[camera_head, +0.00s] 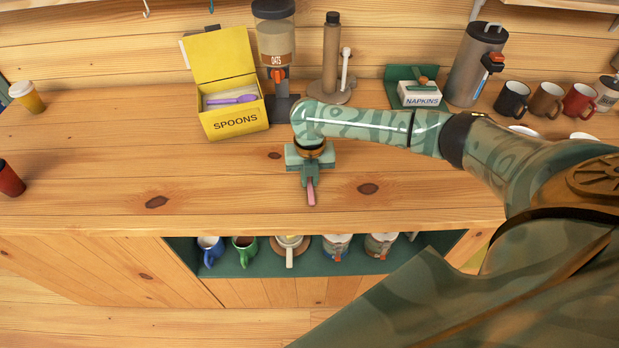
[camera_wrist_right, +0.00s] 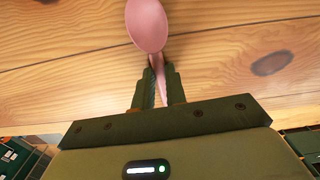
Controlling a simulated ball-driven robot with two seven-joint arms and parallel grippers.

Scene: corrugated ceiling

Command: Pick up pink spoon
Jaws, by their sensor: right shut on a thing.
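The pink spoon (camera_head: 311,192) shows below my right gripper (camera_head: 310,180) in the head view, over the front part of the wooden counter. In the right wrist view the spoon's bowl (camera_wrist_right: 147,24) points away past the fingertips, and its handle lies between the two fingers. My right gripper (camera_wrist_right: 158,72) is shut on the spoon's handle. I cannot tell whether the spoon is clear of the counter or touching it. My left gripper is not in view.
The yellow spoons box (camera_head: 234,122) stands open at the back with a purple spoon (camera_head: 233,99) in it. An oats dispenser (camera_head: 275,40), a napkin holder (camera_head: 422,96) and several mugs line the back. A shelf below holds several mugs. The counter's left middle is clear.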

